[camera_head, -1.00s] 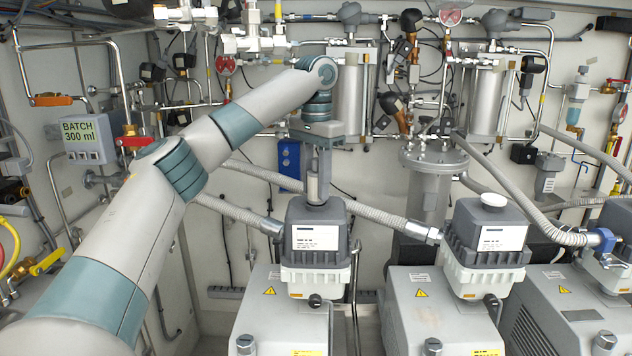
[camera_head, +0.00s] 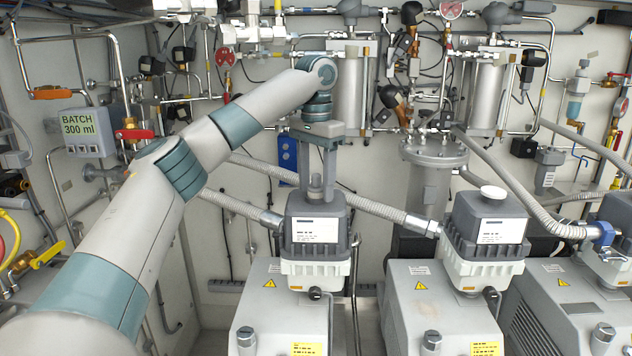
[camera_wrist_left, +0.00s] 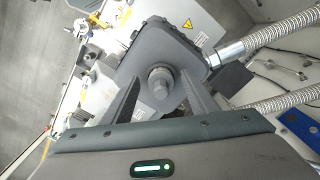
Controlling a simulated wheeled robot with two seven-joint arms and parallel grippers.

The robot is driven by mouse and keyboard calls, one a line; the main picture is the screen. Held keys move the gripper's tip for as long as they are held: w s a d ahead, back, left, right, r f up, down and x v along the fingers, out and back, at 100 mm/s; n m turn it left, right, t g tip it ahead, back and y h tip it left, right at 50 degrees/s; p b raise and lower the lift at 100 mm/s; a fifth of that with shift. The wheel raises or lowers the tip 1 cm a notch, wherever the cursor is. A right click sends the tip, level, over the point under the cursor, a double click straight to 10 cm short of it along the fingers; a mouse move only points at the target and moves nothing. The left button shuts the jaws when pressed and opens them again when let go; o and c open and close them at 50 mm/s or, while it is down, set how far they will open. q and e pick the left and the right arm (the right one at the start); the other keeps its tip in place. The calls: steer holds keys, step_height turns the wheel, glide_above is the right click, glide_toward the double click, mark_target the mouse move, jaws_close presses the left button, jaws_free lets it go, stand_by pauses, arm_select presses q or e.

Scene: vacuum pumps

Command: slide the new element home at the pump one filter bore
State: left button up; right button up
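The pump one filter housing (camera_head: 316,232) is a dark grey box with a white label and a pale lower part, on top of the left pump. My left gripper (camera_head: 317,196) points straight down just above its top. Its two fingers are spread apart with a gap between them. In the left wrist view, the open fingers (camera_wrist_left: 160,98) stand either side of the new element (camera_wrist_left: 158,84), a small round grey piece upright in the top of the housing. Gaps show between it and the fingers. Its lower part is hidden in the bore. My right gripper is not in view.
The middle pump's filter housing (camera_head: 488,232) has a white cap (camera_head: 493,192) on top. Ribbed hoses (camera_head: 375,206) run close behind the left housing. A cylindrical vessel (camera_head: 433,180) stands behind. Pipes and gauges crowd the back wall.

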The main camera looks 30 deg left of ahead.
arm_select(q)
steer(key=shift+a, duration=0.1)
step_height(320, 180, up, 17)
steer(key=shift+r+p, duration=0.15)
steer(key=shift+p, duration=0.15)
stand_by(0.8)
stand_by(1.0)
